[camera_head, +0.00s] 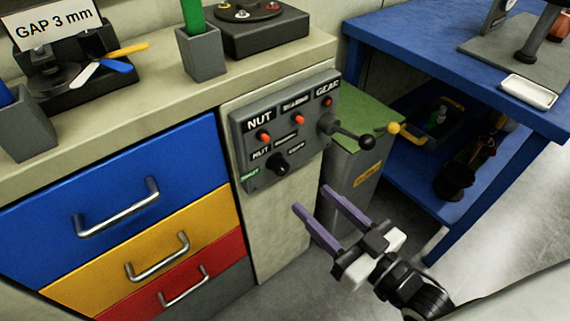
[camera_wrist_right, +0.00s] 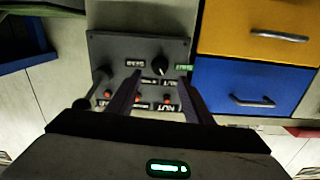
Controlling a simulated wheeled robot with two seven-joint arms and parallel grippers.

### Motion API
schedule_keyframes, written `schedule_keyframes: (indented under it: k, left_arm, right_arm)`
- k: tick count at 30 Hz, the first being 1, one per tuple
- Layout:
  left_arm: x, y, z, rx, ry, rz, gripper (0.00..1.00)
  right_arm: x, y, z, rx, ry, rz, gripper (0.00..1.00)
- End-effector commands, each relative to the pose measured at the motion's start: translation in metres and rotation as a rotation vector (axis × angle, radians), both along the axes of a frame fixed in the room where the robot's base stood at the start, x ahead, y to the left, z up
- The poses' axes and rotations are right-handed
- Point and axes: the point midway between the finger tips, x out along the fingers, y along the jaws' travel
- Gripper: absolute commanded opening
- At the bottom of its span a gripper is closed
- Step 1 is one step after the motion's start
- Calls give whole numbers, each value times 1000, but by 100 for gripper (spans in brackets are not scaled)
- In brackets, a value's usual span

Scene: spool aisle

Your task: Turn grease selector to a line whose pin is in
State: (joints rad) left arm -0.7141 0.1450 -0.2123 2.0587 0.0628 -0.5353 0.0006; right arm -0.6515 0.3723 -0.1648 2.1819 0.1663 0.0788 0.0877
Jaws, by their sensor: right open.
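The grease selector (camera_head: 282,166) is a black knob low on a grey panel (camera_head: 246,127) on the bench front. It also shows in the right wrist view (camera_wrist_right: 159,66). Small labels surround it, with a green one at its lower left; I cannot tell which one it points to. Above it, red-orange pins sit under NUT (camera_head: 263,136), BEARING (camera_head: 298,118) and GEAR (camera_head: 328,101). The GEAR pin looks smaller; how deep each pin sits is unclear. My right gripper (camera_head: 311,198) is open and empty, below right of the selector, apart from the panel. My left gripper is not in view.
A green-topped grey bin (camera_head: 350,190) stands beside the panel. Drawers with handles (camera_head: 120,210) are at left, a blue table (camera_head: 400,50) at right.

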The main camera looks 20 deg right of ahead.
Motion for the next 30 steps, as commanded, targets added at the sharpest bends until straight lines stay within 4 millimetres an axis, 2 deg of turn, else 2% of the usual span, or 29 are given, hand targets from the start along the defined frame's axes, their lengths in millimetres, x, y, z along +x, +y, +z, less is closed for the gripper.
schedule_keyframes:
  k: [3,18,22,30]
  left_arm:
    - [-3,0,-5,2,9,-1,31]
    - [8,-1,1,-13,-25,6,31]
    - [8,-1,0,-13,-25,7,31]
    - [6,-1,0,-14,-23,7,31]
  right_arm:
    - [10,2,9,10,-32,5,46]
    - [85,30,8,10,-28,4,46]
    - [94,33,7,8,-25,4,46]
    - [96,35,8,9,-24,4,46]
